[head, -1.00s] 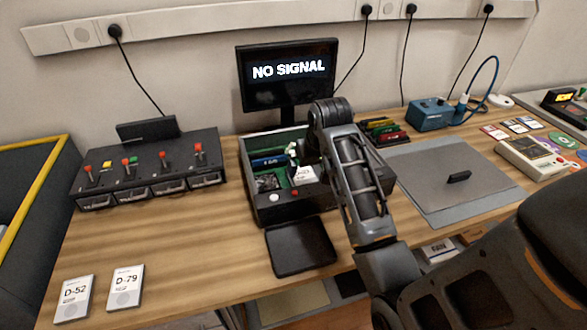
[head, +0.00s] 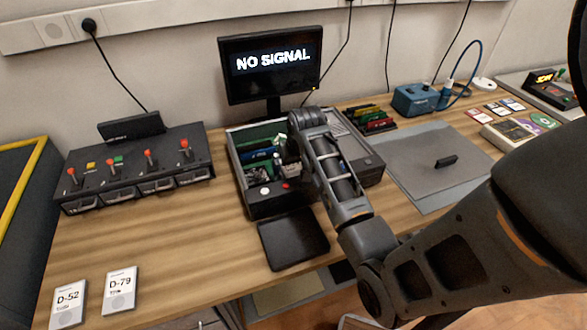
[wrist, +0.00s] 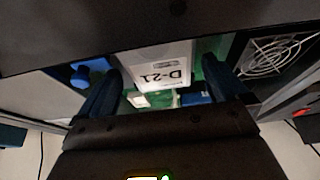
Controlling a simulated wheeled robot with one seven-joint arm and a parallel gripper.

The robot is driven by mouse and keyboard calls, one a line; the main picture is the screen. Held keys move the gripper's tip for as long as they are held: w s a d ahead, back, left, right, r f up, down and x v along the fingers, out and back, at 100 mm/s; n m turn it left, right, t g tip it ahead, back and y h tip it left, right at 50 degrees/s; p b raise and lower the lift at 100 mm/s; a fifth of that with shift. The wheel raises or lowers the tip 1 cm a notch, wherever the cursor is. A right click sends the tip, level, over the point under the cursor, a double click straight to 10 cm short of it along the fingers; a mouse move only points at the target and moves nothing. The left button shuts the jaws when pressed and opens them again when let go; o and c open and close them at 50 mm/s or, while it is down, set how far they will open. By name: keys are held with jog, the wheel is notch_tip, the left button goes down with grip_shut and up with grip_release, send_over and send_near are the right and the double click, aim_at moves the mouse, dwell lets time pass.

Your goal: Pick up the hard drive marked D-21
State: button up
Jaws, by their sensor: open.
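The hard drive marked D-21 (wrist: 168,66) shows in the wrist view as a white label, upside down, inside the open computer case. My gripper (wrist: 160,82) is open, with one dark finger on each side of the label. I cannot tell whether the fingers touch the drive. In the head view my arm reaches down into the black computer case (head: 256,208), and the arm hides the drive. A fan (wrist: 272,55) and green board parts lie close to the drive in the wrist view.
Drives D-52 (head: 68,303) and D-79 (head: 120,291) lie at the front left. A black panel (head: 292,240) lies before the case. A monitor (head: 270,65) stands behind it, a switch box (head: 135,170) left. A grey mat (head: 420,165) lies right.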

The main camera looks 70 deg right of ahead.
jog(key=shift+c, duration=0.3)
jog(key=c, duration=1.1)
jog(key=shift+c, duration=0.2)
